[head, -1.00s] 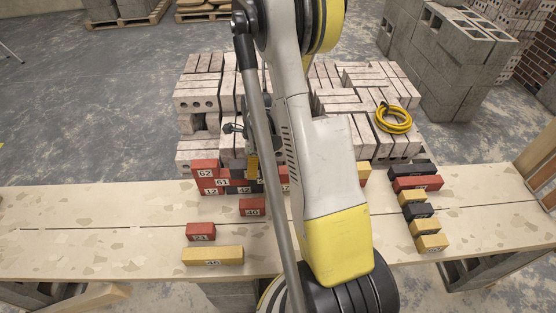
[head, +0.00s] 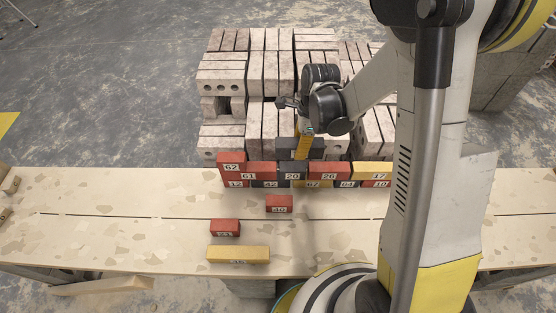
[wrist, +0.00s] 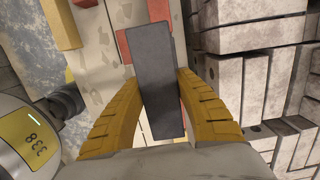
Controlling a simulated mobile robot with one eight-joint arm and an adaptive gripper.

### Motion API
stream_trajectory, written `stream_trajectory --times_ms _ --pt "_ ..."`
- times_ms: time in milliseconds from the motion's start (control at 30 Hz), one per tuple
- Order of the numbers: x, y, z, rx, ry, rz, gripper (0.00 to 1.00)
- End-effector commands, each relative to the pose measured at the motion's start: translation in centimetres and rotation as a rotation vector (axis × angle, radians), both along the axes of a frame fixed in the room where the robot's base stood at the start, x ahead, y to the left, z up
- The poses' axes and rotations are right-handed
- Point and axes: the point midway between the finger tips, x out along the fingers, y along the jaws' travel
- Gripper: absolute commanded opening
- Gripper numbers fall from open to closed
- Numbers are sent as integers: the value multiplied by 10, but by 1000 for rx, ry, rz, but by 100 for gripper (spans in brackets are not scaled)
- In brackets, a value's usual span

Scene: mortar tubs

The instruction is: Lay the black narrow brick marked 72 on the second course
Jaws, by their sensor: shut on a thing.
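A black brick (head: 287,154) is held in my gripper (wrist: 157,85); in the wrist view the brick (wrist: 155,65) lies lengthwise between the two yellow fingers. No number shows on it in either view. In the head view it is at the back of the brick wall, above or just behind the middle. I cannot tell whether it touches the wall. The wall's lower row includes red 12 (head: 235,185), black 42 (head: 269,185) and black 64 (head: 346,185). Above are red 61 (head: 259,168), a black brick (head: 292,177), red 26 (head: 328,168) and yellow 37 (head: 372,167). Red 62 (head: 231,157) stands higher at the left end.
On the plank bench (head: 120,220), red bricks 40 (head: 279,201) and 21 (head: 226,226) and a long yellow brick (head: 238,252) lie in front of the wall. Stacked pale blocks (head: 225,75) stand close behind. The bench's left part is mostly clear.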

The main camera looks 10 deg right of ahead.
Motion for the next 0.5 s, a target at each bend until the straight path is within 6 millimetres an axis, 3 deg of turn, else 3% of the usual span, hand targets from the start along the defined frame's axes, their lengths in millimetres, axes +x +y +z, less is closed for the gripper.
stream_trajectory --times_ms 100,300,500 --pt "11 28 -21 1 -1 5 0" --pt "26 66 -46 1 -2 3 0" --pt "33 83 -56 0 -1 -2 0"
